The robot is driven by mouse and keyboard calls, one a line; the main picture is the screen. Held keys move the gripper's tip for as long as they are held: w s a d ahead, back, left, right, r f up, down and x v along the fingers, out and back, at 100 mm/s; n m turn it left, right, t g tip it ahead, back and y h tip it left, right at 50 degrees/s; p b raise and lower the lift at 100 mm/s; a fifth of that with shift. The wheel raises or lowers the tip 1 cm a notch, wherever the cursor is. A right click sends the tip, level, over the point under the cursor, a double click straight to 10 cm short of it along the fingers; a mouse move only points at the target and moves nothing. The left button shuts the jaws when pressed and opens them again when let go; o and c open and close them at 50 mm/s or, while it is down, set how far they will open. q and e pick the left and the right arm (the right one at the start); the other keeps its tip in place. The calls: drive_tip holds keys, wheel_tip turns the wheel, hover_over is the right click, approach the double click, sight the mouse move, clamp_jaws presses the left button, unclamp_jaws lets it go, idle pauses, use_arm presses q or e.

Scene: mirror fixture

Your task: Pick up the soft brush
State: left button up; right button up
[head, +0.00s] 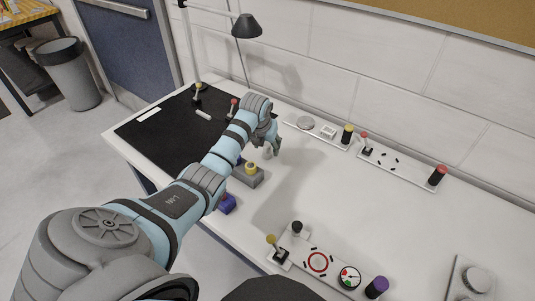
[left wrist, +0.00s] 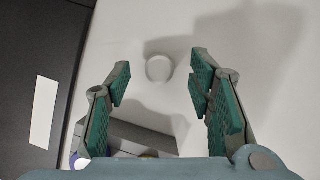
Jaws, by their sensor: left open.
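My left gripper (head: 271,147) is over the white table, pointing down, with its fingers apart. In the left wrist view the green-padded fingers of the gripper (left wrist: 160,76) are spread and nothing is between the pads. A small pale round thing (left wrist: 159,68) shows from above in the gap between the fingertips, on or near the table. It also shows in the head view as a whitish piece (head: 267,153) just beneath the gripper. It may be the soft brush, but I cannot tell for sure. My right gripper is not in view.
A grey block with a yellow top (head: 251,170) stands close to the gripper, a blue-purple piece (head: 227,204) nearer. Panels with knobs and levers line the wall (head: 399,168) and front (head: 330,258). A black mat (head: 160,135) covers the left end. The table's middle is clear.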

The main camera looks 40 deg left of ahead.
sight(267, 145)
use_arm(q)
drive_tip(key=x, duration=0.2)
drive_tip(key=shift+w+f+b, duration=0.1)
drive_tip(key=shift+f+b, duration=0.25)
drive_tip(key=shift+r, duration=0.15)
drive_tip(key=c, duration=1)
wheel_tip(267, 145, up, 20)
drive_tip(key=p, duration=0.3)
drive_tip(key=shift+p, duration=0.4)
drive_tip(key=o, duration=0.5)
drive_tip(key=c, duration=0.5)
